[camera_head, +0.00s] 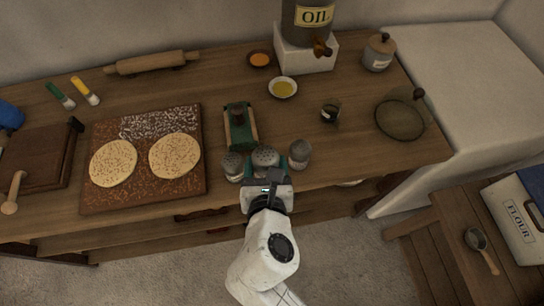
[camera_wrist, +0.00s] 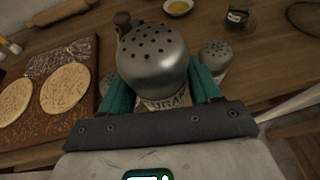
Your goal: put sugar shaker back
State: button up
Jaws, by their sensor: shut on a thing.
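The sugar shaker (camera_head: 265,156) has a domed, perforated metal top. It is between the green fingers of my gripper (camera_head: 267,168) at the front edge of the wooden table. In the wrist view the sugar shaker (camera_wrist: 153,62) fills the middle, its label partly hidden. My gripper (camera_wrist: 160,95) is shut on it, with one green finger on each side. Two similar shakers flank it: one on the left (camera_head: 232,165) and one on the right (camera_head: 299,154). I cannot tell whether the held shaker touches the table.
A green and wooden box-like tool (camera_head: 240,127) stands just behind the shakers. A board (camera_head: 139,192) with two flat dough rounds lies to the left. A small dark jar (camera_head: 329,113) and a round dark lid (camera_head: 400,120) are to the right. Bare wood lies right of the shakers.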

jog(key=w+f, duration=0.6)
jog(key=shift+d+f+b, duration=0.1)
jog(key=shift+b, duration=0.3)
jog(key=shift+w+f, duration=0.15)
jog(key=shift+f, duration=0.75)
jog(key=shift+w+f, duration=0.15)
jog(key=shift+f, duration=0.7)
jog(key=shift+f+b, duration=0.1)
jog(key=shift+b, duration=0.25)
jog(key=o, duration=1.1)
jog(key=shift+o, duration=0.2)
jog(key=shift+s, duration=0.15)
jog(key=v, duration=1.2)
